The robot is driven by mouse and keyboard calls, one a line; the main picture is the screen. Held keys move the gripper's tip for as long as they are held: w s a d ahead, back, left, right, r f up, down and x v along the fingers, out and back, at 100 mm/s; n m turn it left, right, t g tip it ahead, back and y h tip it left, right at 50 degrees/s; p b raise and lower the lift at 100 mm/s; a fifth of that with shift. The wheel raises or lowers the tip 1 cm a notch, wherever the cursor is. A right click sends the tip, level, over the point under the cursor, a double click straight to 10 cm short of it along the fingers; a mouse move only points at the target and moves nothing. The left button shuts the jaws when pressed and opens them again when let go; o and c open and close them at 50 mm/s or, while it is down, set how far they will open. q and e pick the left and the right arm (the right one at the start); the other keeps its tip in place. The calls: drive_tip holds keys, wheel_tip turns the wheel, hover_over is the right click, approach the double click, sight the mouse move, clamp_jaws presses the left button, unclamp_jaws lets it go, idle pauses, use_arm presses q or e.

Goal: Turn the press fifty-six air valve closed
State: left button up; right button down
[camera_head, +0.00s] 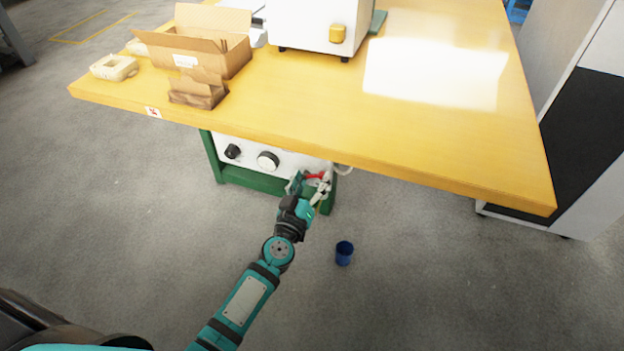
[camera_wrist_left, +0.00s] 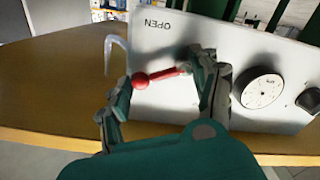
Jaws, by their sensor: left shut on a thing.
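The air valve's red lever (camera_wrist_left: 165,75) with a round red end shows in the left wrist view, in front of a white panel (camera_wrist_left: 165,105). The lever lies roughly sideways in that picture, between the fingers of my left gripper (camera_wrist_left: 160,95). The gripper is shut on the lever. My right gripper is not in view.
A round gauge (camera_wrist_left: 262,91) and a black knob (camera_wrist_left: 309,100) sit on the panel beside the valve. The yellow table top (camera_head: 330,120) overhangs the panel. A pale hose (camera_wrist_left: 117,50) curves nearby. A blue cup (camera_head: 344,254) stands on the otherwise clear grey floor.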

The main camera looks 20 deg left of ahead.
sight(308, 163)
use_arm(q)
drive_tip(key=n, duration=0.1)
drive_tip(key=r+n, duration=0.1)
drive_tip(key=n, duration=0.1)
drive_tip(key=shift+n+p, duration=0.3)
drive_tip(key=shift+p, duration=0.1)
drive_tip(key=shift+a+r+n, duration=0.15)
drive_tip(key=shift+a+n, duration=0.05)
drive_tip(key=shift+n, duration=0.7)
drive_tip(key=shift+a+r+n, duration=0.1)
drive_tip(key=shift+a+n, duration=0.1)
drive_tip(key=shift+n, duration=0.7)
drive_tip(key=n, duration=0.3)
drive_tip(key=shift+a+r, duration=0.15)
drive_tip(key=shift+a, duration=0.25)
drive_tip(key=shift+w+a+r+n, duration=0.1)
drive_tip(key=shift+a+n, duration=0.2)
drive_tip(key=shift+n, duration=0.9)
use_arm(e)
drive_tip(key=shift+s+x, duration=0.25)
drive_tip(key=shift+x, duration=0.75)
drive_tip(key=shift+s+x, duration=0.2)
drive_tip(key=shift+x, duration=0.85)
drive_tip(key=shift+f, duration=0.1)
use_arm(q)
drive_tip(key=o, duration=0.9)
drive_tip(key=shift+o, duration=0.2)
